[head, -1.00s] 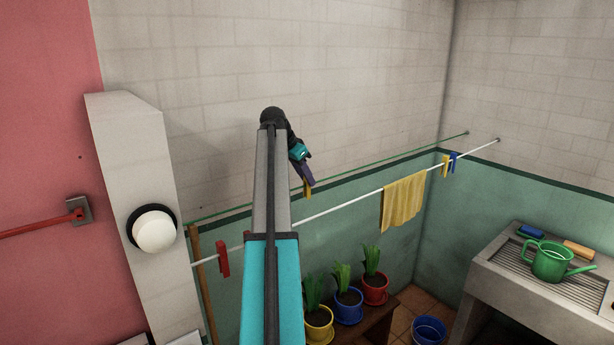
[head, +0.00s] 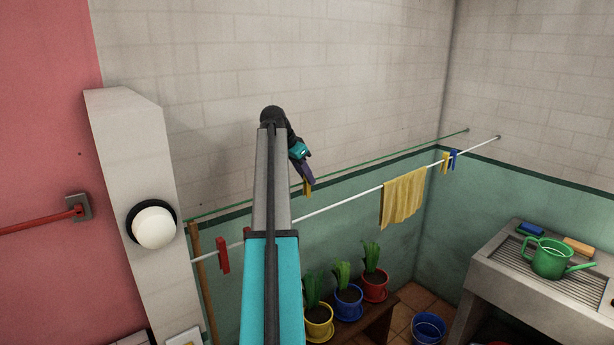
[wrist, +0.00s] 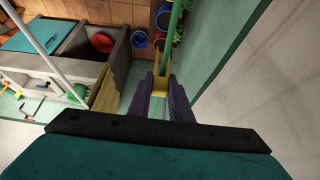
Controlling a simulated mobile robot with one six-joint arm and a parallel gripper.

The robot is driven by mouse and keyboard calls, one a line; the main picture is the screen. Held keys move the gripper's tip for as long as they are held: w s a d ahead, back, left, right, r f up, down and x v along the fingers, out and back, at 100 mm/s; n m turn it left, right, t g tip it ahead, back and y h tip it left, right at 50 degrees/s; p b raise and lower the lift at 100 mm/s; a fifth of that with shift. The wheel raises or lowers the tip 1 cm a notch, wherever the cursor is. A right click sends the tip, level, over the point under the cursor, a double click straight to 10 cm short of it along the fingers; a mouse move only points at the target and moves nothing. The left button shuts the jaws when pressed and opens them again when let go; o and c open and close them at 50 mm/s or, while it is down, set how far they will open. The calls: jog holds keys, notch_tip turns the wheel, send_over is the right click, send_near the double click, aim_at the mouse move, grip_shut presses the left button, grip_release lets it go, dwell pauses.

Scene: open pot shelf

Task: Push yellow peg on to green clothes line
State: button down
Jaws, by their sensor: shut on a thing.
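My gripper (head: 305,174) has purple fingers and is shut on a yellow peg (head: 308,189). In the wrist view my gripper (wrist: 160,88) has the yellow peg (wrist: 160,84) between its fingertips, pointing away from the palm. The green clothes line (head: 390,163) runs along the tiled wall, and the peg's tip appears at it in the head view. In the wrist view the green line (wrist: 175,22) runs to the peg's far end. I cannot tell whether the peg straddles the line or only touches it.
A white line (head: 340,203) runs in front, carrying a red peg (head: 222,256), a yellow cloth (head: 403,200), a yellow peg (head: 445,163) and a blue peg (head: 454,160). Potted plants (head: 347,294) stand below. A sink (head: 500,262) with a green watering can (head: 551,259) is at the right.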

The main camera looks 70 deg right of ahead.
jog(key=shift+f, duration=0.3)
jog(key=c, duration=1.5)
grip_release()
jog(key=shift+c, duration=0.2)
jog(key=b+v, duration=0.5)
jog(key=v, duration=0.8)
jog(key=shift+a+r, duration=0.2)
jog(key=shift+r, duration=0.15)
